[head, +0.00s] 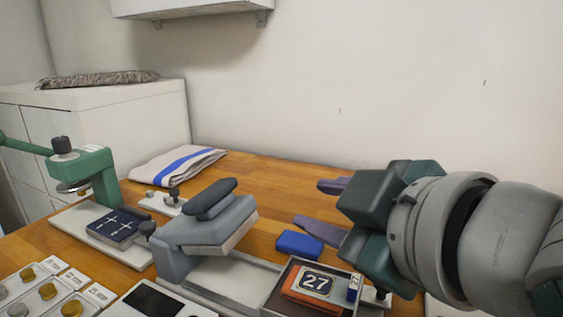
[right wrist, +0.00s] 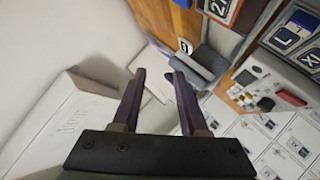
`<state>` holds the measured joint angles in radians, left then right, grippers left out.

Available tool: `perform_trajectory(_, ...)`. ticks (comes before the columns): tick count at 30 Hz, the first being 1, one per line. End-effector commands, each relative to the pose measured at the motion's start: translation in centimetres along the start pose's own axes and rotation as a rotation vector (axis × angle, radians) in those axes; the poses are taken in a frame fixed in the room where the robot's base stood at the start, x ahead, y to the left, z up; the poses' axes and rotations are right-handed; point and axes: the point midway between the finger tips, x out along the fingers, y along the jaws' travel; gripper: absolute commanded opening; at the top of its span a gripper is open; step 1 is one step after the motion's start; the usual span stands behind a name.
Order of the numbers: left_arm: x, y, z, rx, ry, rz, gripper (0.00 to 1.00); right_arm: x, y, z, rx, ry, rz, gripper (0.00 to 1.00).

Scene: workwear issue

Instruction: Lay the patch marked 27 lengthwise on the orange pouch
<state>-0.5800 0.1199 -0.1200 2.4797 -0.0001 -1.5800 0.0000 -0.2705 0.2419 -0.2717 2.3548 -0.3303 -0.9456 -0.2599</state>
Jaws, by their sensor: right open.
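The patch marked 27 (head: 315,283) is dark with a pale border and a white number. In the head view it lies on top of the orange pouch (head: 292,296), inside a dark-walled tray at the bottom centre. Orange shows along the patch's left and near edges. My right gripper (head: 326,207) is open and empty, above the table and beyond the tray, apart from patch and pouch. Its two purple fingers stand apart in the right wrist view (right wrist: 160,85), with nothing between them. My left gripper is not in view.
A blue pad (head: 299,244) lies just behind the tray. A grey press (head: 210,222) stands to its left, a green press (head: 92,172) farther left. A folded cloth (head: 178,165) lies at the back. Bins of fasteners (head: 45,290) sit front left. Bare wood shows behind the grey press.

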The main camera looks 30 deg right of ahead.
Motion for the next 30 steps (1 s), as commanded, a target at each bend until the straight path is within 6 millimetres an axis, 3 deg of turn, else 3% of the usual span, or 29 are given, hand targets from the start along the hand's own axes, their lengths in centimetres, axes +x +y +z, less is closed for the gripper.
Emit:
perform_trajectory(1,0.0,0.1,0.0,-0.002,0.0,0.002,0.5,-1.4,-2.6,4.1,0.134,-0.163,-0.1,0.43)
perform_trajectory(3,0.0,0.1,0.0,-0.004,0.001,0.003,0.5,-4.0,-5.8,8.4,0.285,-0.365,-0.215,0.43)
perform_trajectory(6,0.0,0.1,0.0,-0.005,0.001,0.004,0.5,-7.8,-9.3,12.2,0.428,-0.584,-0.33,0.43)
perform_trajectory(9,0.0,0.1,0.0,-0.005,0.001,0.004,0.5,-10.5,-11.1,13.9,0.503,-0.713,-0.394,0.43)
perform_trajectory(12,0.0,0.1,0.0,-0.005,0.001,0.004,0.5,-11.7,-11.9,14.6,0.529,-0.766,-0.42,0.43)
perform_trajectory(23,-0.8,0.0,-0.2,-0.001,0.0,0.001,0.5,-12.0,-11.4,14.0,0.527,-0.768,-0.421,0.43)
perform_trajectory(26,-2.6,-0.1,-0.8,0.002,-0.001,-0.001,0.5,-12.7,-10.2,12.8,0.527,-0.768,-0.421,0.43)
perform_trajectory(30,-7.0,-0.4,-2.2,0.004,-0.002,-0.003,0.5,-14.5,-7.2,9.6,0.526,-0.768,-0.421,0.43)
